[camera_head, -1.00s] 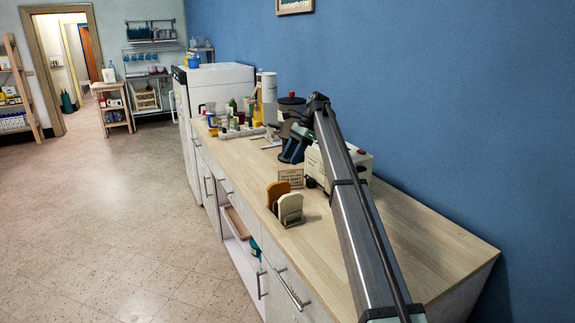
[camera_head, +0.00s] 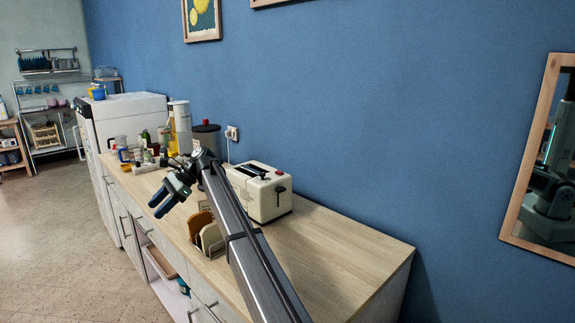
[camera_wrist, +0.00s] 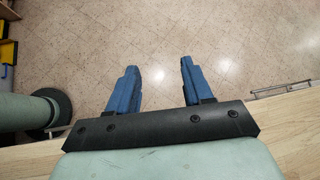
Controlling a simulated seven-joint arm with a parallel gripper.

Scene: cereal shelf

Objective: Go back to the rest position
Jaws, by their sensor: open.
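My gripper (camera_head: 160,206) shows in the head view, at the end of my arm that reaches over the counter (camera_head: 345,245). It points left and down near the counter's front edge. In the wrist view its two blue fingers (camera_wrist: 158,68) are apart, with only tiled floor seen between and below them. It holds nothing.
A cream toaster (camera_head: 259,192) stands behind my arm. A rack with boards (camera_head: 206,236) stands at the counter's front edge. Bottles and jars (camera_head: 140,150) crowd the far end. The counter's near right part is bare. A framed mirror (camera_head: 518,215) hangs at right.

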